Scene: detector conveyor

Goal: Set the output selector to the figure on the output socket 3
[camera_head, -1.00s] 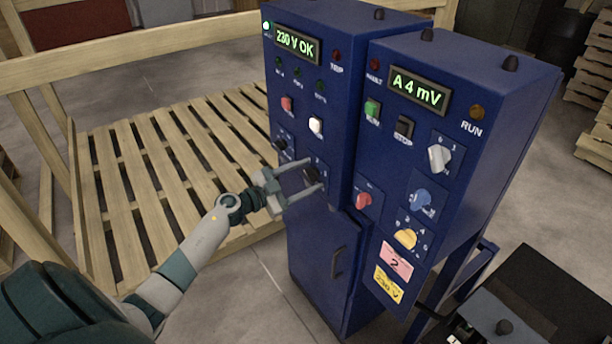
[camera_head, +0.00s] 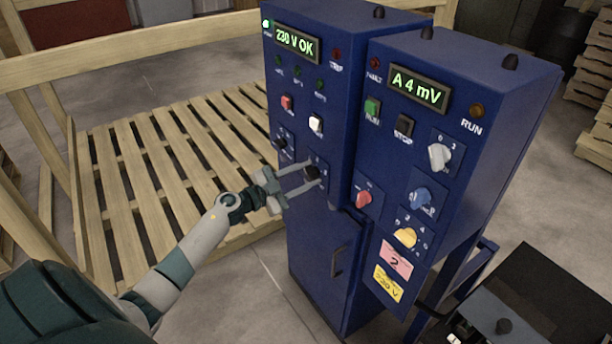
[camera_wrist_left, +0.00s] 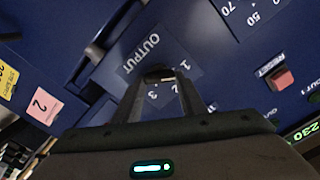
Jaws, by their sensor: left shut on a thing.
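The output selector is a black knob (camera_head: 311,173) low on the left blue cabinet, on a plate marked OUTPUT with the figures 1, 2 and 3. My left gripper (camera_head: 309,177) is shut on this knob, one finger on each side. In the left wrist view the gripper (camera_wrist_left: 162,82) straddles the knob (camera_wrist_left: 160,74), and the plate (camera_wrist_left: 140,62) appears turned over. The fingers partly cover the knob, and I cannot tell which figure it points to. I cannot make out output socket 3 or its figure. My right gripper is not in view.
The cabinet's display (camera_head: 297,43) reads 230 V OK. The right cabinet carries a display (camera_head: 419,90) reading A 4 mV, white, blue and yellow knobs, a pink label (camera_head: 397,260) and a yellow label (camera_head: 388,284). A red knob (camera_head: 363,198) lies right of the selector. A wooden pallet stands left.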

